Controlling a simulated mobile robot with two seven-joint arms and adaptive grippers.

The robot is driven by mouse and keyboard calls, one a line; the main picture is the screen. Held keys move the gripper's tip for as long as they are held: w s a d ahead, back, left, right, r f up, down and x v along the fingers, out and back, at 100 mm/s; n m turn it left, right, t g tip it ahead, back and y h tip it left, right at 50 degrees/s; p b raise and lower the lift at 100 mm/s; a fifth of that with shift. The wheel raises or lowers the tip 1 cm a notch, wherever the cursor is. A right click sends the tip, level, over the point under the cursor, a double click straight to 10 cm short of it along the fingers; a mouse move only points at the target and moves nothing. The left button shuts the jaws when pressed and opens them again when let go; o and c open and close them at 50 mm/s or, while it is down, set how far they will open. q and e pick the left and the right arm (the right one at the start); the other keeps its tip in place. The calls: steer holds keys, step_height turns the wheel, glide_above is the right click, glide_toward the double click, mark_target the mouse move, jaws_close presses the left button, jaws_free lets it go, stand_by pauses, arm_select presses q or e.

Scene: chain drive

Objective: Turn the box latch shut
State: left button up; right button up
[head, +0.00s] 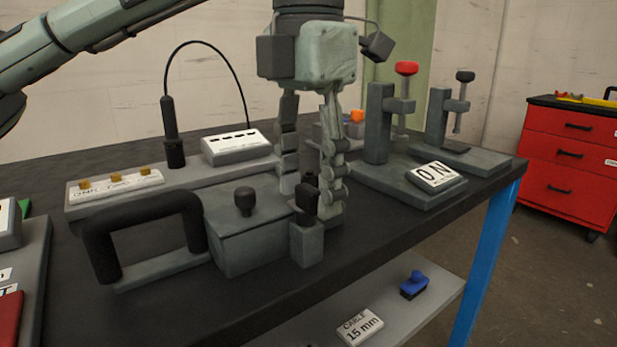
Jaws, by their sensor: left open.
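The grey box (248,237) with a black knob (244,200) on its lid stands near the table's front edge. The black latch (305,197) stands on a small grey post (307,243) at the box's right end. My left gripper (310,200) points down at the latch, open, with one finger to the left of it and one to the right. The latch shows in front of the gap between the fingers; whether a finger touches it I cannot tell. My right gripper is out of view.
A black handle (140,220) stands left of the box. An ON sign (436,176) and two clamps (380,122) stand right. The table's front edge is close.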

mark_target(309, 188)
arm_select(q)
step_height(309, 188, up, 12)
stand_by(0.6)
